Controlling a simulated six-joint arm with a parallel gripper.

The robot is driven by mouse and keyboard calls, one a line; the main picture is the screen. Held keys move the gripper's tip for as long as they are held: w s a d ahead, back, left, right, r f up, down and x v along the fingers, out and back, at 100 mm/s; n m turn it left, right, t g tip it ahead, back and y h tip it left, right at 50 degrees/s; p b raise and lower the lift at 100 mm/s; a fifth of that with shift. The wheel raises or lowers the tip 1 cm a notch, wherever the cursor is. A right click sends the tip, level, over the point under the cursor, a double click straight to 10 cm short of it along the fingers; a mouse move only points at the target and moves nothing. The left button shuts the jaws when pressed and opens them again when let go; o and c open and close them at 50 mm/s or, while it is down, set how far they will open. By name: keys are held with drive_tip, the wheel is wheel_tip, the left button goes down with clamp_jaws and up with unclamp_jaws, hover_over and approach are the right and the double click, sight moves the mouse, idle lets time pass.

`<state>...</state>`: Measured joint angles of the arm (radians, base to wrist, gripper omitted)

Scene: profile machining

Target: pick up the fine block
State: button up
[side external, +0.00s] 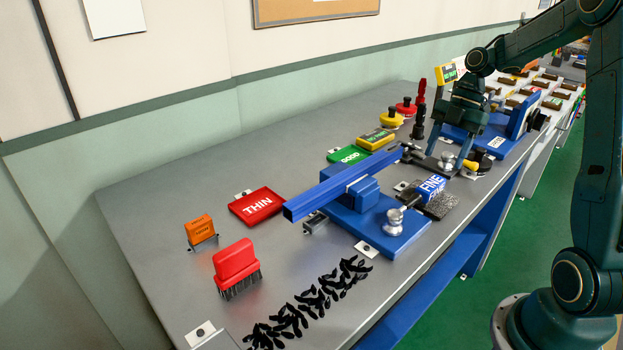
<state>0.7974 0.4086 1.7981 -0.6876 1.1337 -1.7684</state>
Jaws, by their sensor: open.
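The fine block (431,187) is blue with white FINE lettering. It sits on the bench at the right of the blue fixture, beside a dark speckled pad (441,206); I cannot tell whether it rests on that pad. My gripper (437,164) is open, just behind and above the fine block. It appears apart from the block and holds nothing that I can see. Its fingers are small and dark in this view.
A blue fixture (375,222) with a long blue bar (335,187) stands left of the block. A silver knob (393,216) rises nearby. Red THIN (257,206) and green GOOD (349,154) trays lie behind. A red brush (236,262) and black shavings (318,290) are at front left.

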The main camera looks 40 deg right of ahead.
sight(432, 183)
drive_tip(key=shift+x, duration=1.85)
drive_tip(key=shift+x, duration=2.6)
drive_tip(key=shift+w, duration=0.1)
drive_tip(key=c, duration=1.1)
drive_tip(key=shift+r, duration=0.1)
drive_tip(key=shift+r, duration=4.95)
